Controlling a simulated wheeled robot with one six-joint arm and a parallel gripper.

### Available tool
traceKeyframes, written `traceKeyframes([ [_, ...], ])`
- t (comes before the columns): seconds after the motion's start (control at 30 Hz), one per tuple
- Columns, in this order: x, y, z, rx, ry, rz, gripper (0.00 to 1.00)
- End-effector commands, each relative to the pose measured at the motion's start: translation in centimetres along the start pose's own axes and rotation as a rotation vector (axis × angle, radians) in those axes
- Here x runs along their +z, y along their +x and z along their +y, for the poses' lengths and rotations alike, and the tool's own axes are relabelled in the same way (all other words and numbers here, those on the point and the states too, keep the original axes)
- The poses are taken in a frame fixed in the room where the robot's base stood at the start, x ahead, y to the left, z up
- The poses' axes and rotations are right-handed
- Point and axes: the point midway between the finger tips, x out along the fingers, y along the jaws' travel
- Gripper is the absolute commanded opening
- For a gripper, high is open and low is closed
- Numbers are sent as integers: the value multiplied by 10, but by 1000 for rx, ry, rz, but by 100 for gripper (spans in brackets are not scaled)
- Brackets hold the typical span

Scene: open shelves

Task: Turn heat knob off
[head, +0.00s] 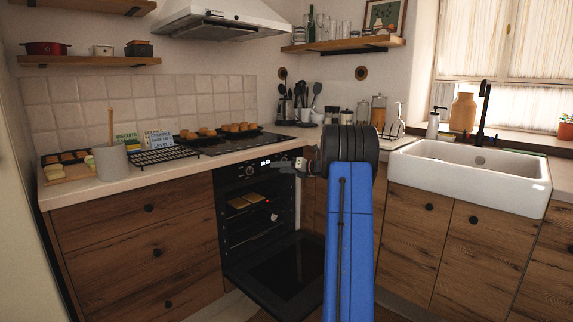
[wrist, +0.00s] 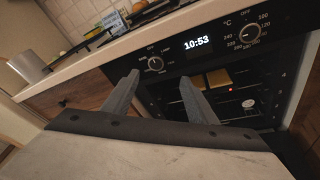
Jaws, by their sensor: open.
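The heat knob (wrist: 249,33) is at the upper right of the oven's control panel in the wrist view, ringed by temperature numbers, "°C" and "OFF". Which mark it points to is too small to tell. A second knob (wrist: 155,64), marked "LAMP", is left of the clock display (wrist: 197,42), which reads 10:53. The black oven (head: 257,190) stands under the counter. My gripper (wrist: 160,79) is open and empty in front of the panel, its fingers left of and below the heat knob, apart from it. In the head view my gripper (head: 284,165) is at panel height; my arm partly hides the panel's right side.
The oven door (head: 287,267) is folded down open below my arm. Food (head: 240,202) sits on a rack inside, near a small red light. A cooktop (head: 236,143) with a tray of muffins is above. A white sink (head: 470,172) stands to the right.

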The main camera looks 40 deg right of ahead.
Motion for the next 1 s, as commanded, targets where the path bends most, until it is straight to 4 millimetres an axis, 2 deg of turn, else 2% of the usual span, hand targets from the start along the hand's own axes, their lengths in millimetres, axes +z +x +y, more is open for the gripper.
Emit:
traceKeyframes([
  [0.03,7,-7,-32,-13,70,-41,52],
  [0.2,30,-33,-111,-28,274,-176,52],
  [0.3,38,-46,-143,-28,356,-233,52],
  [0.4,43,-55,-163,-27,406,-269,52],
  [0.53,45,-56,-172,-25,429,-285,52],
  [0.67,48,-46,-172,-25,430,-285,52],
  [1.0,62,9,-177,-25,428,-284,52],
])
